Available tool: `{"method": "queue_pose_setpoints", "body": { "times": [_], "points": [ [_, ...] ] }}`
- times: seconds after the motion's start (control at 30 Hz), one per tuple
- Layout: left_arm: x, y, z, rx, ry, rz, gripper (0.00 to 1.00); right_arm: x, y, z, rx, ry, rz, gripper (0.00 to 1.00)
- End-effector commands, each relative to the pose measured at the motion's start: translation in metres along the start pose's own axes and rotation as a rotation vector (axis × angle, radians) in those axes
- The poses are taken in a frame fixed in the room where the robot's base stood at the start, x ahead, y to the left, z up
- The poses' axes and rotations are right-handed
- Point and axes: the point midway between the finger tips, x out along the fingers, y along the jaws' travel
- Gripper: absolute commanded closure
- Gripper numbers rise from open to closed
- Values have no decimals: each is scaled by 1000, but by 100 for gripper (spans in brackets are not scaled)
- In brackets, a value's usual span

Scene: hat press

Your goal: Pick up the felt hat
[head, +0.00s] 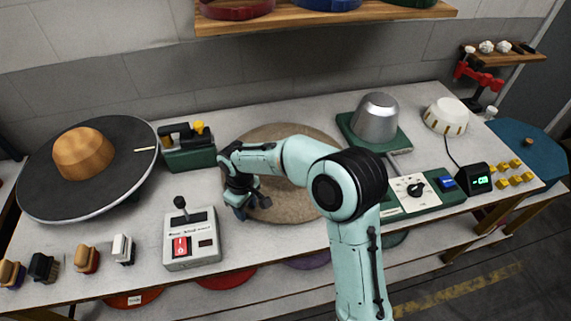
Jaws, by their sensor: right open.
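A wide tan-brown felt round (290,131), which looks like the felt hat, lies on the middle of the table. My right arm crosses over it and hides its centre, so I cannot tell whether it has a raised crown. My right gripper (252,206) is open and points down at the felt's near left edge. Whether the fingers touch the felt is not clear. My left gripper is not in view.
Left of the felt stand a control box (192,240) with a lever and a dark disc (45,180) bearing a wooden block (84,153). A green tool stand (190,153) is behind. On the right are a metal dome (376,118) and a dial panel (411,188). Brushes line the front left.

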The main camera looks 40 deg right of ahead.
Motion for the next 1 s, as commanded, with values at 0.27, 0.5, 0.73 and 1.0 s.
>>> {"method": "queue_pose_setpoints", "body": {
  "times": [0.27, 0.5, 0.73, 1.0],
  "points": [
    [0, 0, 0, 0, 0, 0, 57, 1, 0, 0, 0, 0, 0, 71],
    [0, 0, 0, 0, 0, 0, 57, 1, 0, 0, 0, 1, 1, 100],
    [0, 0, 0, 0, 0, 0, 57, -1, 0, 0, 0, 2, 1, 100],
    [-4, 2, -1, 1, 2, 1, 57, -27, 0, -1, -1, 4, 2, 100]
  ]
}}
